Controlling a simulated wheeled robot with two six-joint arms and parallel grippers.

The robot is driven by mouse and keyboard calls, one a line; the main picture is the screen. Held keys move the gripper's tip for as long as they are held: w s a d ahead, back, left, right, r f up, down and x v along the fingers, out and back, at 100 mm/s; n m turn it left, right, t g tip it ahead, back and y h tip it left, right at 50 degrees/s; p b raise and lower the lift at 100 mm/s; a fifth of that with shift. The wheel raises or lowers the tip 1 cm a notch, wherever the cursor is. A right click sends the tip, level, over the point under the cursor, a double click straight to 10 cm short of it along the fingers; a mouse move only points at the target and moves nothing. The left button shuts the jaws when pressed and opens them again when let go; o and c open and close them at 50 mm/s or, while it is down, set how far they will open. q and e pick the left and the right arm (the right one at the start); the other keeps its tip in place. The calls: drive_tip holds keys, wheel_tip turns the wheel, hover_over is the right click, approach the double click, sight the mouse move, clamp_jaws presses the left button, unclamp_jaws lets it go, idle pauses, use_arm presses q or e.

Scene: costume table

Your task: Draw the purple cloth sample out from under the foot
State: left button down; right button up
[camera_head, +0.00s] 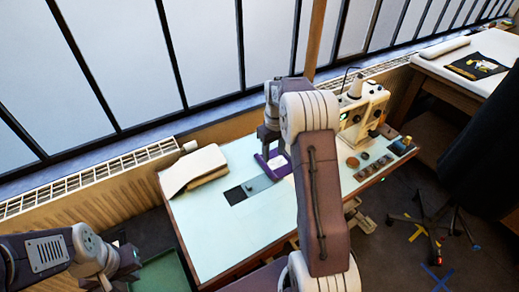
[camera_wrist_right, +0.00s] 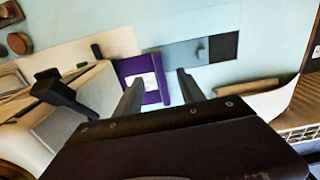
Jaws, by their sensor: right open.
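The purple cloth sample (camera_head: 264,170) lies on the pale blue table, a white patch showing on it; it also shows in the right wrist view (camera_wrist_right: 127,67). The sewing machine (camera_head: 362,110) stands to its right. I cannot make out the foot, or whether it rests on the cloth. My right gripper (camera_wrist_right: 159,76) is open and empty, its fingers pointing toward the cloth's area; one fingertip overlaps the cloth in the wrist view. The other is to its right. Whether they touch it, I cannot tell. My left gripper (camera_head: 122,262) is at the lower left, away from the cloth, its jaws unclear.
A grey-blue strip (camera_wrist_right: 183,53) with a black end (camera_wrist_right: 223,46) lies beside the cloth. A folded cream cloth (camera_head: 194,168) lies at the table's left edge. Small round items (camera_head: 362,175) lie at the right. The front-left tabletop is clear.

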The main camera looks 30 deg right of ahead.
sight(275, 177)
drive_tip(key=f, duration=0.8)
drive_tip(key=s+f+b, duration=0.1)
drive_tip(key=f, duration=0.3)
drive_tip(key=shift+s+d+f, duration=0.1)
drive_tip(key=shift+d, duration=0.25)
clamp_jaws()
